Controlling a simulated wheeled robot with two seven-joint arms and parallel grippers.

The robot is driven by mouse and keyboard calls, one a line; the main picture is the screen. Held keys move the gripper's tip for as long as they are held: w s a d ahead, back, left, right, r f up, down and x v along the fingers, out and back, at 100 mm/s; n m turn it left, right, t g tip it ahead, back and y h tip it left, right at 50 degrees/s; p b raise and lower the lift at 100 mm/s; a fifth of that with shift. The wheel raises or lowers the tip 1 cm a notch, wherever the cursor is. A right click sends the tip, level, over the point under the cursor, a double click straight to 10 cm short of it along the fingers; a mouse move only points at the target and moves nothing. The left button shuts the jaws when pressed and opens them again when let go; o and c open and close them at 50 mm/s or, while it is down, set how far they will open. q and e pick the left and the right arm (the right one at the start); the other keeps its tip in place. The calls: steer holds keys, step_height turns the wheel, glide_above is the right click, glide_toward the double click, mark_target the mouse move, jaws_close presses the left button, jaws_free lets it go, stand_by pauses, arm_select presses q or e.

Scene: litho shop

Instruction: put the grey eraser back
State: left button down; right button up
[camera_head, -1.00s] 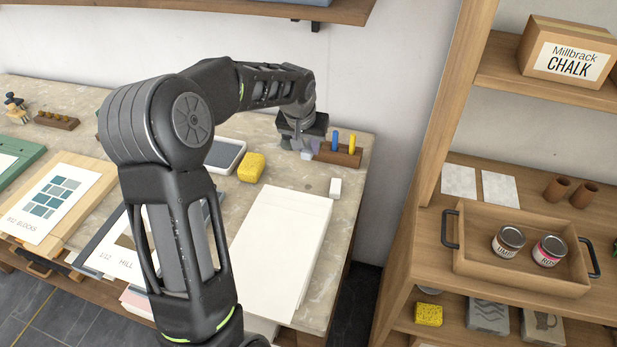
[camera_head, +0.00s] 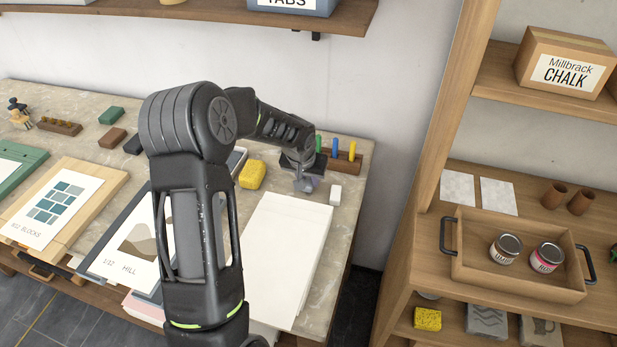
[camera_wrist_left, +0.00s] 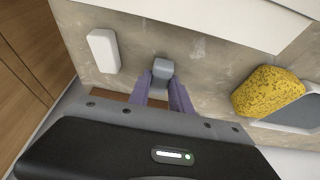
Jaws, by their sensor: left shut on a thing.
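My left gripper (camera_head: 306,184) is low over the far right part of the stone-topped bench (camera_head: 232,205), in front of a wooden crayon holder. In the left wrist view its two fingers (camera_wrist_left: 165,88) are shut on a small grey block, the grey eraser (camera_wrist_left: 163,69), which sticks out past the fingertips. I cannot tell whether the eraser touches the bench top. A white eraser (camera_head: 335,193) lies just right of the gripper, apart from it; it also shows in the left wrist view (camera_wrist_left: 103,50). My right gripper is not in view.
The crayon holder (camera_head: 347,163) has green, blue and yellow sticks. A yellow sponge (camera_head: 252,174) lies left of the gripper. A white paper stack (camera_head: 282,250) lies in front. A wooden shelf unit (camera_head: 425,215) with a tray (camera_head: 510,278) stands at right.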

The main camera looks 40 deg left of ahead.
arm_select(q)
steer(key=shift+f, duration=0.2)
steer(key=c, duration=1.6)
jaws_free()
steer(key=shift+f+b, duration=0.1)
steer(key=shift+b, duration=0.2)
steer(key=shift+c, duration=0.2)
steer(key=o, duration=0.5)
steer(key=shift+c, duration=0.2)
steer(key=shift+r, duration=0.4)
steer(key=b+v, duration=0.1)
steer(key=v, duration=1)
steer(key=shift+s+r, duration=0.2)
steer(key=shift+r, duration=0.1)
steer(key=shift+d, duration=0.1)
